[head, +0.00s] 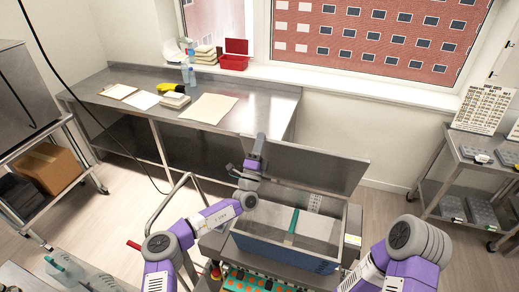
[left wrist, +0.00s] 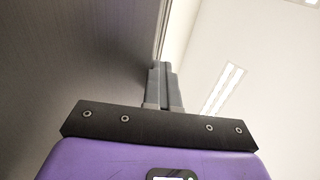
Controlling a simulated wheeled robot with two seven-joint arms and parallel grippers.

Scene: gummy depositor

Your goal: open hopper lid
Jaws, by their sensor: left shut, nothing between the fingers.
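The hopper (head: 285,257) is a metal box with its inside showing, a teal strip and pale panels in it. Its grey lid (head: 318,168) stands raised along the back edge, roughly upright. My left gripper (head: 260,138) is at the lid's upper left corner, pointing up. In the left wrist view the fingers of my left gripper (left wrist: 162,78) are shut together with nothing between them. They are close to the edge of a grey metal surface that looks like the lid (left wrist: 75,55); I cannot tell whether they touch it. My right arm shows at the lower right; its gripper is out of view.
A cart with a cardboard box (head: 46,168) is at the left. A steel shelf (head: 459,158) is at the right. Floor between is clear.

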